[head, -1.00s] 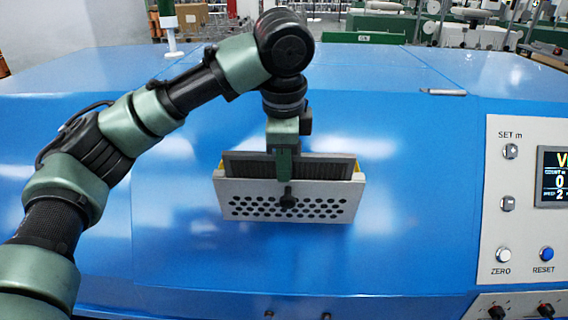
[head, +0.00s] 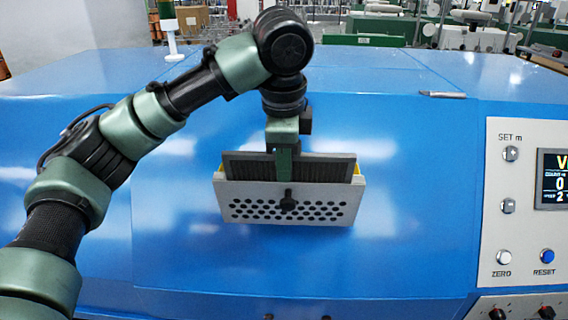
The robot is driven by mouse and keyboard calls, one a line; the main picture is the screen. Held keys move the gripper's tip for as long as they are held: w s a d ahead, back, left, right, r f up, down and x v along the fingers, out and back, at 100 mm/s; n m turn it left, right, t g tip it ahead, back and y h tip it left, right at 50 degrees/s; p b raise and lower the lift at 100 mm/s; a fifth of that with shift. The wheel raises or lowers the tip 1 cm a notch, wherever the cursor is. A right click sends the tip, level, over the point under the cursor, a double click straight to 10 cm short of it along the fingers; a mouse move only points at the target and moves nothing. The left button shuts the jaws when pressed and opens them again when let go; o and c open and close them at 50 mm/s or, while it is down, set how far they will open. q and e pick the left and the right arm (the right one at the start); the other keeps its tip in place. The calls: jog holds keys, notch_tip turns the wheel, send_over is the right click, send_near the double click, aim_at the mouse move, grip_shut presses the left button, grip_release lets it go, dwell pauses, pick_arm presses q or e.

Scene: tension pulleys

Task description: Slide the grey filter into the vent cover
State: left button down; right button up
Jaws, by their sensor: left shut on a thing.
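The vent cover (head: 240,198), a light grey box with rows of round holes and a black knob, is on the sloped front of the blue machine. The grey filter (head: 330,169), a dark ribbed panel with a grey frame, stands partly inside the cover's open top. Its upper part shows above the rim and its lower part is hidden behind the front plate. My left gripper (head: 284,172) reaches down from above and is shut on the middle of the filter's top edge. My right gripper is not in view.
The blue machine's front (head: 420,220) is clear around the cover. A control panel (head: 522,210) with buttons and a display is at the right. A small metal handle (head: 443,94) lies on the upper edge. A green-and-white post (head: 168,28) stands behind at left.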

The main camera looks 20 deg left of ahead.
pick_arm(q)
jog(key=shift+f, duration=0.1)
jog(key=shift+f, duration=0.3)
jog(key=shift+r, duration=0.4)
dwell(0.5)
jog(key=shift+f, duration=0.15)
jog(key=shift+f, duration=0.2)
dwell(0.4)
jog(key=shift+r, duration=0.35)
dwell(0.7)
